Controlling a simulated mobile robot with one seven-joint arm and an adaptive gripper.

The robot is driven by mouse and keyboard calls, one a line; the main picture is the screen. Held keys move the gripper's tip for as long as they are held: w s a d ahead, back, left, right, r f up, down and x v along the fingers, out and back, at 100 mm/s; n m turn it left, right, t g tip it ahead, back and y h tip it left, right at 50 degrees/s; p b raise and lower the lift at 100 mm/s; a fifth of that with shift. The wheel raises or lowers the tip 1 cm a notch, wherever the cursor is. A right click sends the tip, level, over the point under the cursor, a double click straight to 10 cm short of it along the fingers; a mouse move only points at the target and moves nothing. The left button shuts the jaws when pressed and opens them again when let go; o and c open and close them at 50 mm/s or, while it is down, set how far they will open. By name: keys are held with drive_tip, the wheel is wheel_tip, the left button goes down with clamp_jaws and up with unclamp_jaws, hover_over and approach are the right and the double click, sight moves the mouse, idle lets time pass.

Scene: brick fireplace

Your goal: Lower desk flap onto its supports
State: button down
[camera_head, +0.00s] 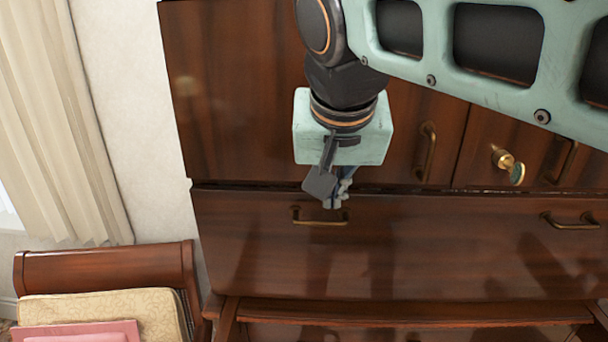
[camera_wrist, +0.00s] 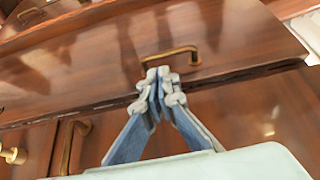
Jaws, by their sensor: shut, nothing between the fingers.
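A wide, glossy dark-wood panel with two brass handles, which looks like the desk flap (camera_head: 430,250), spans the cabinet front in the head view. It also fills the middle of the wrist view (camera_wrist: 80,75). A dark seam runs along its top edge; its exact tilt is hard to tell. Its left brass handle (camera_head: 320,222) shows just beyond my fingertips in the wrist view (camera_wrist: 172,53). My gripper (camera_head: 336,203) is shut and empty, fingertips together by this handle near the panel's top edge. I cannot tell whether they touch it. No separate supports are clearly visible.
Upper wooden fronts carry vertical brass handles (camera_head: 428,150) and a brass knob with a green face (camera_head: 510,166). A lower ledge (camera_head: 400,312) juts out below the panel. A wooden chair (camera_head: 105,265) with cushions stands at lower left, near a curtain (camera_head: 55,120).

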drive_tip(key=w+a+f+p, duration=0.1)
drive_tip(key=w+a+f, duration=0.2)
drive_tip(key=w+f, duration=0.2)
drive_tip(key=shift+w+a+f, duration=0.15)
drive_tip(key=shift+w+f, duration=0.05)
drive_tip(key=shift+f, duration=0.5)
drive_tip(key=shift+f, duration=0.1)
